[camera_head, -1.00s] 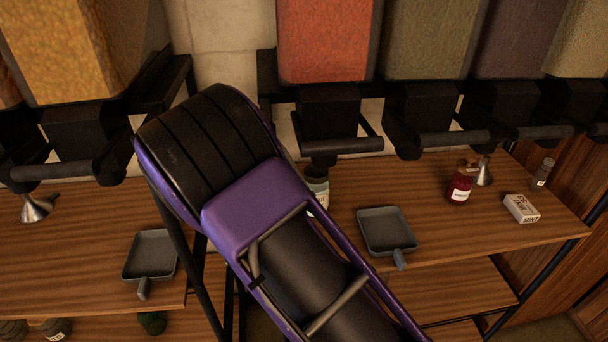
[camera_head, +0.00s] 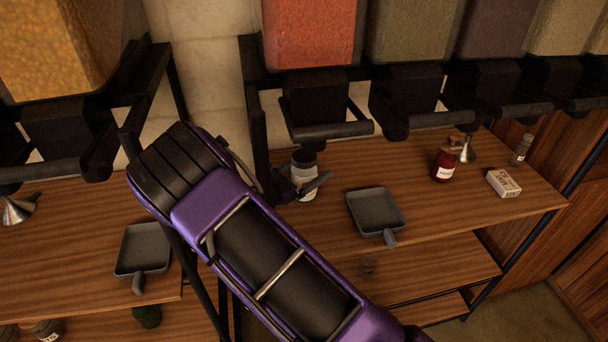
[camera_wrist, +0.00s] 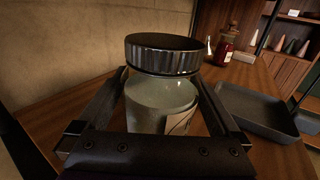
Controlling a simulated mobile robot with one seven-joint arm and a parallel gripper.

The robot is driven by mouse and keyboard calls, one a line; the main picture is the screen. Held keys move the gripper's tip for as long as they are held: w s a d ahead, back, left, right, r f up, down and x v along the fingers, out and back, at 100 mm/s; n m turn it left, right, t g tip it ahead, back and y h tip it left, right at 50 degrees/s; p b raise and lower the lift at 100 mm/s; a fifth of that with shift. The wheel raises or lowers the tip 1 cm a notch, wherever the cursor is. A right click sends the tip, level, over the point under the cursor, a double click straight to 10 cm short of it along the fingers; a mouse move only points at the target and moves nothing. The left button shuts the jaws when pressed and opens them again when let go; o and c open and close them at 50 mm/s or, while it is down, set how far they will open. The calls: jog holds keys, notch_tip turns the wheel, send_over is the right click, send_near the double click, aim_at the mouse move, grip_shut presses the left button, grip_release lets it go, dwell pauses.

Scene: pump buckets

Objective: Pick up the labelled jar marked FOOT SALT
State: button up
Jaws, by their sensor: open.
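A squat glass jar (camera_wrist: 158,92) with a dark metal lid and pale contents stands upright between the fingers of my gripper (camera_wrist: 160,78) in the wrist view. A paper label shows on its right side, but I cannot read it. The fingers are open on either side; I cannot tell whether either touches the glass. In the head view the same jar (camera_head: 303,163) stands on the wooden shelf under the red bin, and my gripper (camera_head: 306,188) is at its near side, partly covering it.
A grey scoop tray (camera_head: 376,209) lies right of the jar, and another tray (camera_head: 142,248) lies on the left shelf. A red bottle (camera_head: 445,166), a metal funnel (camera_head: 466,150) and a small white box (camera_head: 503,183) stand farther right. A black dispenser (camera_head: 318,110) hangs close above the jar.

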jog(key=shift+w+d, duration=0.4)
jog(key=c, duration=1.5)
